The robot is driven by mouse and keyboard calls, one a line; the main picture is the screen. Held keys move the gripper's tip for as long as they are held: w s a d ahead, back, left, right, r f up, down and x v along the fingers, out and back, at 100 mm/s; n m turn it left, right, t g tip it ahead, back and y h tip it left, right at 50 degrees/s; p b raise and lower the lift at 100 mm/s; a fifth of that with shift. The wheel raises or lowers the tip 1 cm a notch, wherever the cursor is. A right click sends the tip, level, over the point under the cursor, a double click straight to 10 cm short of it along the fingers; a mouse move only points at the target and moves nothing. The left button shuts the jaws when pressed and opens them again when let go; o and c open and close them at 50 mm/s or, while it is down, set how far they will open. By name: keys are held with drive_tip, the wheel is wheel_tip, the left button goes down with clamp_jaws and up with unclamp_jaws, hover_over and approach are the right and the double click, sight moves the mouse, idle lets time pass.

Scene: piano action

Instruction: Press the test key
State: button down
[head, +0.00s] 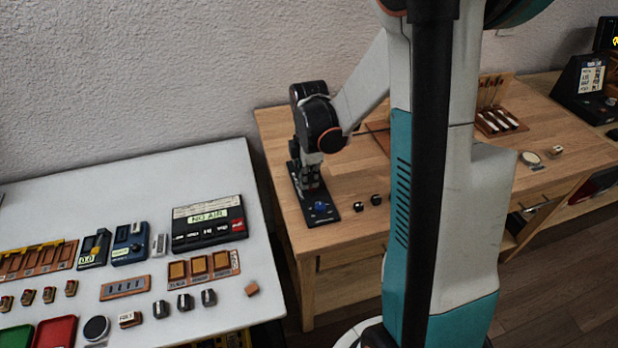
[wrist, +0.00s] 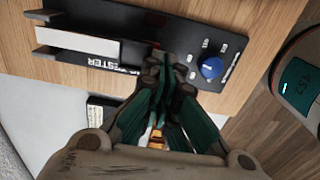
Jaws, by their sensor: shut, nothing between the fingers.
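A black tester board (head: 327,211) lies on the wooden table, partly under my gripper (head: 311,184) in the head view. In the wrist view the board (wrist: 190,32) carries a long white bar (wrist: 78,40), which looks like the test key, between black brackets on the left. A blue knob (wrist: 211,68) sits toward its right end and also shows in the head view (head: 320,207). My gripper (wrist: 170,72) is shut and empty, pointing down at the board between the white bar and the knob. The picture does not settle whether the fingertips touch the board.
Small dark blocks (head: 367,200) lie right of the board. A white table (head: 190,160) at the left holds a NO AIR box (head: 208,221) and several small parts. A wooden rack (head: 497,118) stands farther right, partly behind my arm.

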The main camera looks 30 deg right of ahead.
drive_tip(key=shift+f+b, duration=0.55)
drive_tip(key=shift+f, duration=0.2)
drive_tip(key=shift+r, duration=0.3)
drive_tip(key=shift+r+p, duration=0.7)
drive_tip(key=shift+r, duration=0.1)
drive_tip(key=shift+a+r+p, duration=0.1)
drive_tip(key=shift+r+p, duration=0.15)
drive_tip(key=shift+p, duration=0.05)
wheel_tip(320, 180, up, 13)
drive_tip(key=p, duration=0.5)
drive_tip(key=shift+r, duration=0.15)
